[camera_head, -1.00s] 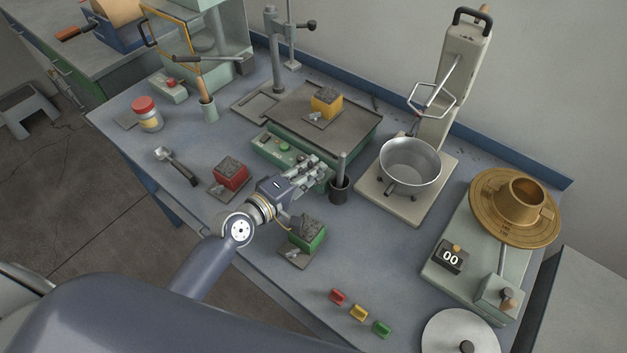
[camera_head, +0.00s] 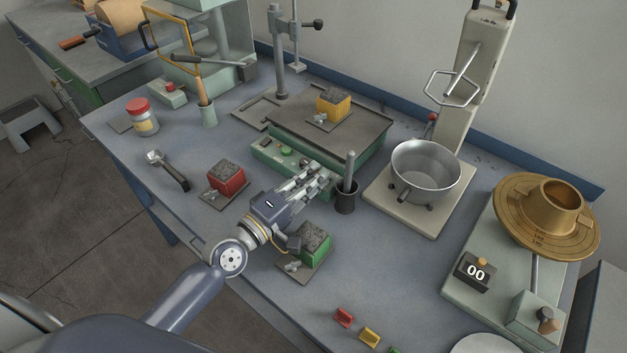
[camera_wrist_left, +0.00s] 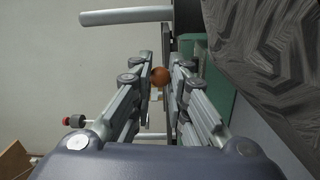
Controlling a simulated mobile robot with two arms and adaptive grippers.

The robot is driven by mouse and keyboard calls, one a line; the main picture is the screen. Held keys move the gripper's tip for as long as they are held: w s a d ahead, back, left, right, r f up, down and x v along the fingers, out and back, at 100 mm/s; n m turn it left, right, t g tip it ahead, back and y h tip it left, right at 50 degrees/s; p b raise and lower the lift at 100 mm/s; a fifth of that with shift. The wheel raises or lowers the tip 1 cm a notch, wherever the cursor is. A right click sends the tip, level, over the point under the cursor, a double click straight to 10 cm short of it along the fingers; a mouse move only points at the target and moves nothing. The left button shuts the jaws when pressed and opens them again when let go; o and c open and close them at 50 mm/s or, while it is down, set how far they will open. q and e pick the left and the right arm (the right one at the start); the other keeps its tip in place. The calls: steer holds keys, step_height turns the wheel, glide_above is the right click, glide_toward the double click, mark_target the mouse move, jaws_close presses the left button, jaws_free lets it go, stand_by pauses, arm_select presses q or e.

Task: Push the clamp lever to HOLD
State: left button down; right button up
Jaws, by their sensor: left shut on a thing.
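My left gripper (camera_head: 329,174) is at the front right corner of the green machine (camera_head: 268,165) with the dark flat top plate. In the left wrist view, its fingers (camera_wrist_left: 159,78) are shut on an orange-brown ball knob (camera_wrist_left: 160,75), which appears to be the clamp lever's end. The lever's shaft and any HOLD marking are hidden or too small to read. In the head view the fingers hide the knob. The machine's green side also shows in the left wrist view (camera_wrist_left: 216,85). My right gripper is not in view.
A dark cup with a grey rod (camera_head: 346,196) stands close to the right of the fingertips. A green block (camera_head: 316,246) on a small plate lies just in front of the wrist, and a red block (camera_head: 227,176) to its left. A metal bowl (camera_head: 425,171) stands further right.

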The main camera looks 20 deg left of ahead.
arm_select(q)
steer(key=shift+a+f, duration=0.15)
steer(key=shift+a, duration=0.05)
steer(key=c, duration=1.4)
jaws_free()
steer(key=shift+c, duration=0.2)
steer(key=shift+o, duration=0.2)
steer(key=shift+a, duration=0.15)
steer(key=shift+s, duration=0.5)
steer(key=v, duration=1.1)
steer(key=shift+w+a, duration=0.1)
steer(key=shift+a, duration=0.05)
